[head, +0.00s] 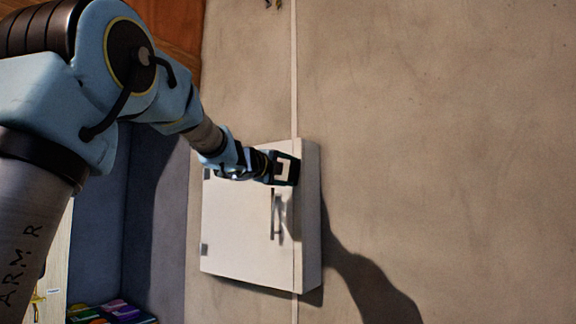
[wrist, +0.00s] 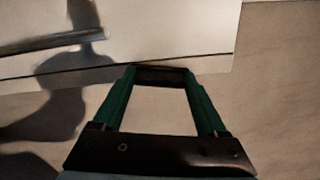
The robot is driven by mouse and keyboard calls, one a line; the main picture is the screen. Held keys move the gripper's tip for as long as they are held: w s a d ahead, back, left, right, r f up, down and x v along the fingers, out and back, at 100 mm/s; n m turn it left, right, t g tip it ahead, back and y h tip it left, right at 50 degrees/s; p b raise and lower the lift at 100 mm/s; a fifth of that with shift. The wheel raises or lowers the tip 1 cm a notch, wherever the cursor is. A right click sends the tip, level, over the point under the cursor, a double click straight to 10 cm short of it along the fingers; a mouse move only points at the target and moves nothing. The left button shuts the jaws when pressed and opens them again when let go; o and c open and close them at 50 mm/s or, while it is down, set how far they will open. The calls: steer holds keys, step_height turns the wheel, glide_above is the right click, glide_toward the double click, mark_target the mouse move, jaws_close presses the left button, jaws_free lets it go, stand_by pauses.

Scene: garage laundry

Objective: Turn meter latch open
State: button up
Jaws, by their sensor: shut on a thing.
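The meter box (head: 235,228) is a pale, shallow cabinet on the wall. Its latch (head: 275,215) is a grey upright bar near the right edge of the door, and the door looks closed. My gripper (head: 287,169) is at the upper right of the box, just above the latch. In the wrist view the grey latch bar (wrist: 50,42) lies to the upper left, outside the fingers.
A thin vertical conduit (head: 295,70) runs up the wall above the box. Bare wall (head: 440,130) lies to the right, with a shadow on it. Colourful items (head: 110,312) are at the bottom left.

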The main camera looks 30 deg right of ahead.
steer(key=shift+n+p, duration=0.6)
steer(key=shift+n, duration=0.6)
steer(key=shift+f, duration=0.1)
steer(key=o, duration=1.3)
steer(key=b+v, duration=0.3)
steer(key=v, duration=0.7)
steer(key=shift+s+a, duration=0.15)
steer(key=shift+a, duration=0.25)
